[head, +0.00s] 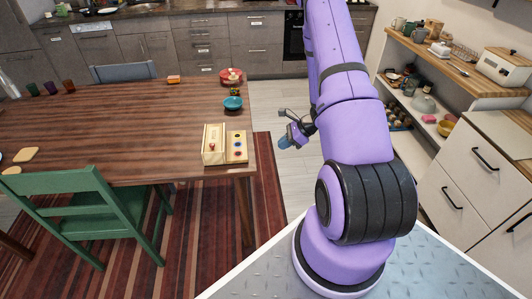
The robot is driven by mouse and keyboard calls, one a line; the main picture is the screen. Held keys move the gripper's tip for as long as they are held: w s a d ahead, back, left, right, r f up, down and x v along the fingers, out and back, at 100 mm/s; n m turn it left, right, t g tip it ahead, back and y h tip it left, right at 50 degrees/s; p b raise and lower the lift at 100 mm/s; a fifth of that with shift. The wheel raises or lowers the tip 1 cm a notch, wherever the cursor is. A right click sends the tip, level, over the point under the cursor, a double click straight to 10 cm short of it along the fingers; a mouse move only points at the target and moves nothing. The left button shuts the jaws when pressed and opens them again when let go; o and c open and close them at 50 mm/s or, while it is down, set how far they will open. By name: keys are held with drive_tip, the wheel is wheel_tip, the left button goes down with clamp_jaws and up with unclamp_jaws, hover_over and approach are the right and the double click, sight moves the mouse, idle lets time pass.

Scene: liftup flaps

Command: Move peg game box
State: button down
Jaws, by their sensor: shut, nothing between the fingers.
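The peg game box (214,146) is a pale wooden box on the near right corner of the wooden table. Beside it on its right is a wooden board (237,147) with dark round spots; I cannot tell whether it is the box's open lid or a separate piece. A small red item shows in the box. My gripper (284,142) is to the right of the box, past the table's edge and apart from it. It is small in view, with its fingers shut and nothing seen between them. My purple arm runs up the middle right.
The table (130,120) fills the left, with a teal bowl (233,103) and a red pot (231,76) behind the box. A green chair (95,210) stands in front. Shelves and drawers (470,170) line the right. Open floor (290,100) lies between.

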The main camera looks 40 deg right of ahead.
sight(215, 157)
drive_tip(key=x, duration=0.3)
drive_tip(key=r+x, duration=0.1)
drive_tip(key=x, duration=0.3)
drive_tip(key=w+a+x, duration=0.1)
drive_tip(key=x, duration=0.3)
drive_tip(key=shift+w+a+r, duration=0.1)
drive_tip(key=shift+a, duration=0.1)
drive_tip(key=shift+w+a, duration=0.35)
drive_tip(key=shift+a, duration=0.05)
drive_tip(key=shift+w+a, duration=0.1)
drive_tip(key=w+a, duration=0.3)
drive_tip(key=a, duration=0.1)
drive_tip(key=w+a, duration=0.3)
drive_tip(key=a, duration=0.1)
drive_tip(key=w+a, duration=0.3)
drive_tip(key=a, duration=0.1)
drive_tip(key=shift+w, duration=0.3)
drive_tip(key=shift+w+a, duration=0.2)
drive_tip(key=shift+w, duration=0.05)
drive_tip(key=shift+s+d, duration=0.1)
